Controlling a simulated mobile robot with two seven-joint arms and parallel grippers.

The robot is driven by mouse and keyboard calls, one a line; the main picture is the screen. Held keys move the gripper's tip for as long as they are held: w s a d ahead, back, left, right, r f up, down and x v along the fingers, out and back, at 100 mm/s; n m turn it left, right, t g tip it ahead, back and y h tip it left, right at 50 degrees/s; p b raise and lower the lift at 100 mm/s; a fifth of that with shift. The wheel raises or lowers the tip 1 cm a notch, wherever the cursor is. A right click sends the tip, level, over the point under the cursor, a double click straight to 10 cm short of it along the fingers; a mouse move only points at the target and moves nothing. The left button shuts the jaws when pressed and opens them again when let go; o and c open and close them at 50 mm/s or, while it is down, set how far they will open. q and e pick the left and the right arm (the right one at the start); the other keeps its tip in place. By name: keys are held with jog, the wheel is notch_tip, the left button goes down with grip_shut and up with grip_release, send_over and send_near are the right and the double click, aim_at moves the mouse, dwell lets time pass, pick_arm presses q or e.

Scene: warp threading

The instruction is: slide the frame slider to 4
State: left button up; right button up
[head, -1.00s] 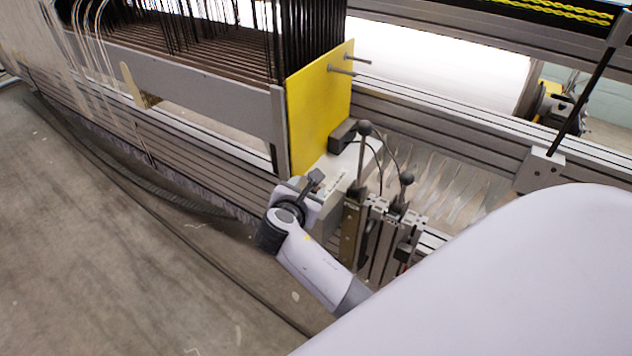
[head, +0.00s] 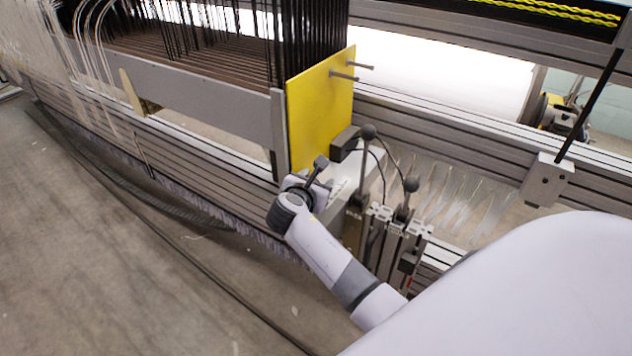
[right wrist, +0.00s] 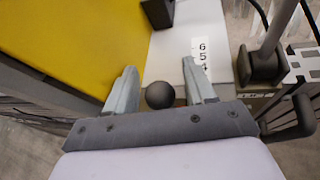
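In the right wrist view a dark round knob (right wrist: 160,95), apparently the frame slider's, sits between the two grey fingers of my right gripper (right wrist: 159,88). The fingers are apart, with a narrow gap showing on each side of the knob. A white scale strip (right wrist: 201,52) right of the knob shows 6, 5 and part of a 4. In the head view my right gripper (head: 315,192) is beside the lower edge of the yellow plate; the knob cannot be made out clearly there. The strip (head: 338,188) is small there. My left gripper is not in view.
The yellow plate (head: 318,110) stands close to the left of my right gripper, with a black box (head: 344,143) near its edge. Ball-topped levers (head: 368,131) (head: 411,184) rise close on the right. A long grey rail (head: 190,95) runs left; open floor (head: 110,240) lies in front.

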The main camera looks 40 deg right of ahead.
aim_at(329, 168)
grip_shut()
jog(key=shift+w+d+r+p, duration=0.15)
jog(key=shift+d+r+p, duration=0.05)
jog(key=shift+d+p, duration=0.2)
jog(key=d, duration=0.1)
jog(key=w+d+p, duration=0.1)
jog(key=d+p, duration=0.1)
jog(key=d, duration=0.1)
jog(key=shift+w+f, duration=0.1)
jog(key=shift+w, duration=0.25)
jog(key=shift+w+d+f, duration=0.1)
jog(key=shift+d, duration=0.15)
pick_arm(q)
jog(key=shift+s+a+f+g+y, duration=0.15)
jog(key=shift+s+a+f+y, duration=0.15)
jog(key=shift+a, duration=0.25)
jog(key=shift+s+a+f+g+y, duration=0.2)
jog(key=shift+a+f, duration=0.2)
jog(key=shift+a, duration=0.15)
pick_arm(e)
jog(key=shift+o, duration=0.3)
grip_release()
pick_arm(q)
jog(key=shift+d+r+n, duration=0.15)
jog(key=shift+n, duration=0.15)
